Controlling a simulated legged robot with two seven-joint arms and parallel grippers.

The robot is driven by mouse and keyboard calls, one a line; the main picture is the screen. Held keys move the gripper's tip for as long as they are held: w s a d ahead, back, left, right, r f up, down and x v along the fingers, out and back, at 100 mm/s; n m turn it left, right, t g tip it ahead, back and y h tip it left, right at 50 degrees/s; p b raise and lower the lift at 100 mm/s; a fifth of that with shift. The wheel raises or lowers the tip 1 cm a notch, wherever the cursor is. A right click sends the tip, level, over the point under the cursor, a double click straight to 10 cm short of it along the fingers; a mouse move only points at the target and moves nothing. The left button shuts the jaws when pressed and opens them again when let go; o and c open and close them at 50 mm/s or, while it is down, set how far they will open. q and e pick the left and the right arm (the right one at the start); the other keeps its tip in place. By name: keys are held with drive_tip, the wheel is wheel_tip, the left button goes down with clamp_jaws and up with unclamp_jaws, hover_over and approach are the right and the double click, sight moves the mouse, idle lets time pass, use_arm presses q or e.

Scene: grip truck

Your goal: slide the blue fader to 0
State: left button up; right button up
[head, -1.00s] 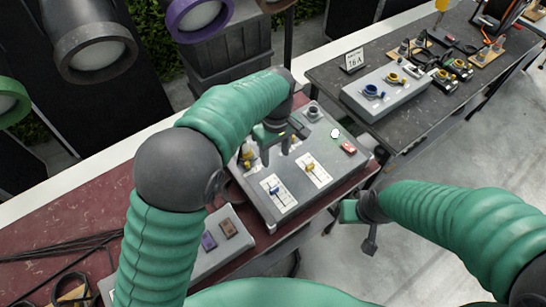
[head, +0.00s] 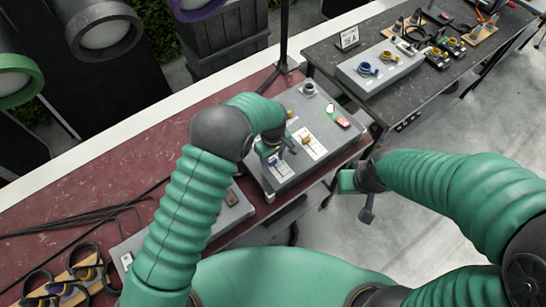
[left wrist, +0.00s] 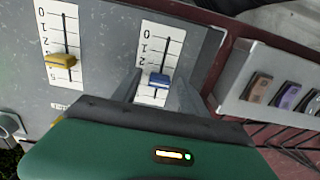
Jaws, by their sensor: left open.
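The blue fader (left wrist: 158,80) sits in the slot of a white scale card (left wrist: 159,50) on the grey control panel (left wrist: 105,35). Its knob is below the 2 mark, and 0 is at the top end of the card in the left wrist view. My left gripper (left wrist: 160,90) is open, with one finger on each side of the blue fader. I cannot tell whether either finger touches it. In the head view my left gripper (head: 276,152) hangs over the panel and partly covers the blue fader (head: 272,161). My right gripper (head: 358,198) is off the panel's right side.
A yellow fader (left wrist: 60,61) on its own card is beside the blue one. A red switch (head: 343,122) is at the panel's far right. A smaller grey box (left wrist: 270,85) with several rocker switches is close by. Another table (head: 450,75) with equipment stands at the back right.

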use_arm(q)
drive_tip(key=shift+w+a+f, duration=0.15)
drive_tip(key=shift+w+f, duration=0.05)
drive_tip(key=shift+w, duration=0.1)
drive_tip(key=c, duration=0.4)
clamp_jaws()
drive_tip(key=shift+r, duration=0.1)
drive_tip(key=shift+w+r, duration=0.15)
idle(0.4)
